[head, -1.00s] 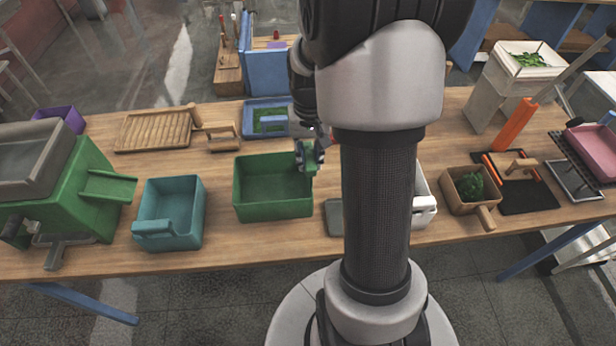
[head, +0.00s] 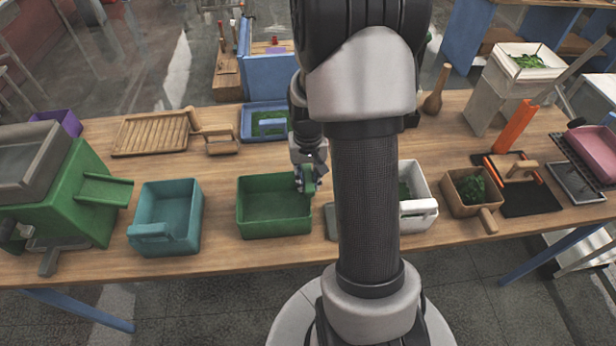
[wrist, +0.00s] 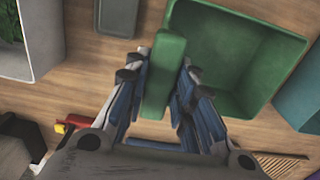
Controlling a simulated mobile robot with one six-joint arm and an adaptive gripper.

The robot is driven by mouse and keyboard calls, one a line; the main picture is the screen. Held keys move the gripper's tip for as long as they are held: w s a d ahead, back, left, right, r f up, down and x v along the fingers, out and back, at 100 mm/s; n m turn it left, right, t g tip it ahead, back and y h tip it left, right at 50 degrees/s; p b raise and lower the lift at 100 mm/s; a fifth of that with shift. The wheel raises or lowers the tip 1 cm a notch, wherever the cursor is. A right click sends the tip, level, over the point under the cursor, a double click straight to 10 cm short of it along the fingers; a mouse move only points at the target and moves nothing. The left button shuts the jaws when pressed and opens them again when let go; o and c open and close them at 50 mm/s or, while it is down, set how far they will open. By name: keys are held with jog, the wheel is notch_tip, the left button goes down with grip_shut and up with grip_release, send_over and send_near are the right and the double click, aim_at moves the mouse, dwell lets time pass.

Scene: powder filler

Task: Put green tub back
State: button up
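The green tub (head: 262,222) is empty and sits upright at the middle of the table in the head view, between the teal tub and the grey pad. In the wrist view, the green tub (wrist: 262,85) is at the upper right with its handle pointing toward me. My gripper (head: 308,180) is at the tub's right side. In the wrist view, the fingers of my gripper (wrist: 162,72) are closed on both sides of the green handle. I cannot tell whether the tub's bottom touches the table.
The teal tub (head: 167,244) stands to the left and a grey pad (head: 331,222) lies close on the right. A white tub (head: 420,207) with green contents is partly behind my arm. A blue tray (head: 246,132) lies behind. The green machine (head: 75,195) stands far left.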

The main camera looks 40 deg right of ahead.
jog(key=o, duration=0.4)
jog(key=shift+r, duration=0.15)
notch_tip(320, 180, up, 12)
jog(key=p, duration=0.2)
jog(key=s+a+r+n+t, duration=0.2)
jog(key=s+a+r+n, duration=0.15)
jog(key=a+r, duration=0.75)
jog(key=s+a+n+t, duration=0.1)
jog(key=s+a, duration=0.2)
jog(key=s+a+r+n, duration=0.1)
jog(key=s+a, duration=0.2)
jog(key=s, duration=0.1)
jog(key=s+a+r+n+t, duration=0.1)
jog(key=s+a, duration=0.2)
jog(key=shift+s+a+t, duration=0.25)
jog(key=shift+s+t, duration=0.05)
jog(key=shift+s, duration=0.1)
